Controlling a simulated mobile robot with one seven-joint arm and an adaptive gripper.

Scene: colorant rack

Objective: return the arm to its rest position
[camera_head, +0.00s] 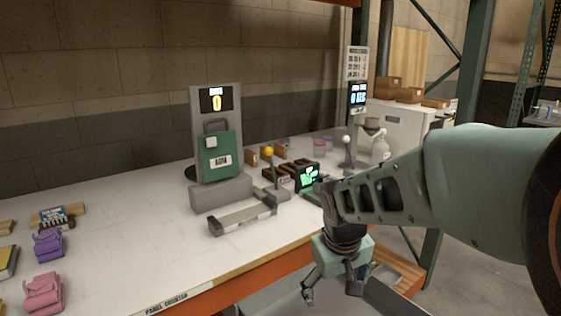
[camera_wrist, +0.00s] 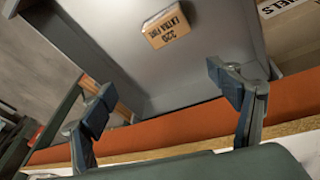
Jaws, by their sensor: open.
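My gripper (camera_head: 332,284) is open and hangs below my wrist in front of the bench's orange front edge, at the lower right of the head view. In the wrist view the two fingers of my gripper (camera_wrist: 168,108) are spread wide with nothing between them. My arm reaches in from the right side of the head view and is bent down at the wrist. Beyond the fingers, the wrist view shows a grey tray (camera_wrist: 195,75) with a small tan labelled block (camera_wrist: 166,25) in it.
The white bench (camera_head: 130,235) holds a grey stand with a green panel (camera_head: 218,165), a low grey fixture (camera_head: 240,213), a small display (camera_head: 307,177) and a white bottle (camera_head: 380,147). Purple (camera_head: 48,245) and pink (camera_head: 42,294) items lie at left. The bench's middle front is clear.

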